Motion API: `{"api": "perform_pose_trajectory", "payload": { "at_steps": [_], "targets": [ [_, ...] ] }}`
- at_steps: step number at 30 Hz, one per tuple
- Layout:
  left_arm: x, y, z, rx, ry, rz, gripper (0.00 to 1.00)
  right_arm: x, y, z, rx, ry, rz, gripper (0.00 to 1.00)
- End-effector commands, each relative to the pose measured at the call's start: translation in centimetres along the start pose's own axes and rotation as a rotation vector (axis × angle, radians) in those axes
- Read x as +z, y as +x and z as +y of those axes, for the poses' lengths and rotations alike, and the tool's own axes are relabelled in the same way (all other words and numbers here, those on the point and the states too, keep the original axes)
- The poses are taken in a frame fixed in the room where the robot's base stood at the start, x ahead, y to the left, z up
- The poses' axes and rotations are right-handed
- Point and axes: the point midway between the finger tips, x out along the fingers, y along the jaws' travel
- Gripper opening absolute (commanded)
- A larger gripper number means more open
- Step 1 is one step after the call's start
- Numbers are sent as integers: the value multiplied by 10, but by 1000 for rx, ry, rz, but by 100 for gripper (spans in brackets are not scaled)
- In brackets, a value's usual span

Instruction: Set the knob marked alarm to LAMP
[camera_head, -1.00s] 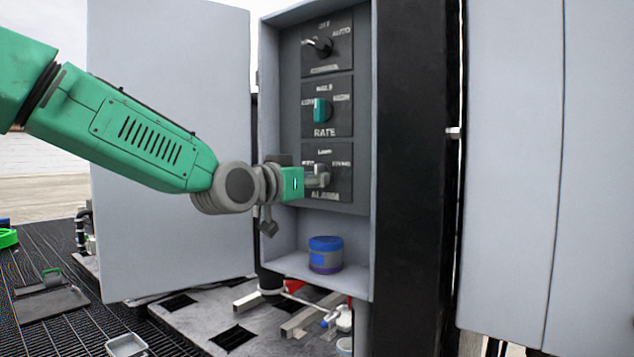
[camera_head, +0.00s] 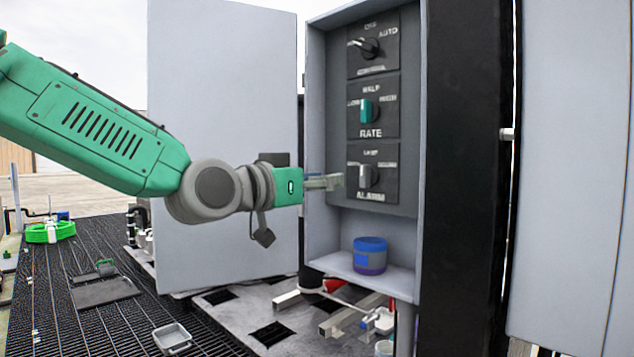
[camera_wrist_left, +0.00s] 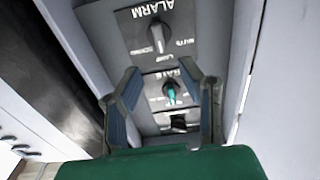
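The alarm knob (camera_head: 367,175) is a grey knob on the lowest plate in the open cabinet. Its grip stands upright, toward the LAMP label above it. In the left wrist view the picture is upside down, and the knob (camera_wrist_left: 158,38) lies lengthwise toward the LAMP word. My left gripper (camera_head: 336,181) is just left of the knob in the head view, apart from it. In the left wrist view its fingers (camera_wrist_left: 167,80) are spread with nothing between them. My right gripper is not in view.
Above are the teal rate knob (camera_head: 366,110) and a black knob (camera_head: 366,47) on the top plate. The open cabinet door (camera_head: 225,80) is behind my left arm. A black post (camera_head: 463,200) stands to the right.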

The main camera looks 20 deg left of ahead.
Motion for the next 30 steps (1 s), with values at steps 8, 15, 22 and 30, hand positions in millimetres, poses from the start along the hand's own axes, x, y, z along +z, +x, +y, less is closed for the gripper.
{"api": "perform_pose_trajectory", "payload": {
  "at_steps": [8,15,22,30],
  "targets": [
    [0,-15,-1,0,-3,0,34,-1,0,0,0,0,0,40],
    [0,-16,1,1,1,-1,34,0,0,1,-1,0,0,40],
    [0,-16,0,1,-1,-1,34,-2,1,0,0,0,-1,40],
    [62,-8,1,-5,-24,-101,34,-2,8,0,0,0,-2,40]
  ]
}}
